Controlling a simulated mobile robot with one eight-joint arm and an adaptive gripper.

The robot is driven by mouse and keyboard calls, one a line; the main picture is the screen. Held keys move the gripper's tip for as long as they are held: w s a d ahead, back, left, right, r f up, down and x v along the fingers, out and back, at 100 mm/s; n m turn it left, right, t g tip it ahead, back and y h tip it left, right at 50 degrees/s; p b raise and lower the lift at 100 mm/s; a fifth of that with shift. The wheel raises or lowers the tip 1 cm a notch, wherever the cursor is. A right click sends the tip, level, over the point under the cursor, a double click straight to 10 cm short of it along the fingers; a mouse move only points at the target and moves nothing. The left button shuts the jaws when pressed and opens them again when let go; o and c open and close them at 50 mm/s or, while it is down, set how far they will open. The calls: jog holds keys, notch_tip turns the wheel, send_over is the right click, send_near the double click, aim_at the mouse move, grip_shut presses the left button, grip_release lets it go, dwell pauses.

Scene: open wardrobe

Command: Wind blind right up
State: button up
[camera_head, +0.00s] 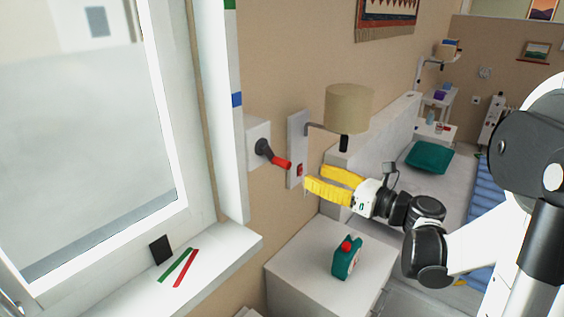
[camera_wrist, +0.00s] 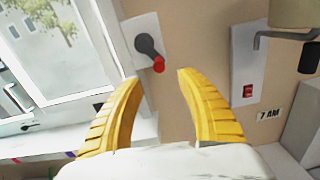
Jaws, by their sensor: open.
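The blind's crank (camera_head: 271,153) has a dark arm and a red handle (camera_head: 282,163), on a white wall box (camera_head: 256,132) right of the window. The crank also shows in the wrist view (camera_wrist: 148,48), with its red knob (camera_wrist: 158,65) ahead of my fingertips. My gripper (camera_head: 313,178) has yellow fingers, spread open and empty. In the head view it is to the right of the red handle, apart from it. The window (camera_head: 85,120) is at the left; I cannot make out the blind itself clearly.
A wall lamp (camera_head: 349,108) with a white switch plate (camera_head: 297,150) is close to the crank. The sill (camera_head: 215,257) carries green and red strips. A bed is behind.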

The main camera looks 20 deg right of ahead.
aim_at(289, 165)
jog(key=b+x, duration=0.2)
jog(key=x, duration=0.8)
jog(key=shift+w+a, duration=0.15)
jog(key=shift+a, duration=0.05)
grip_shut()
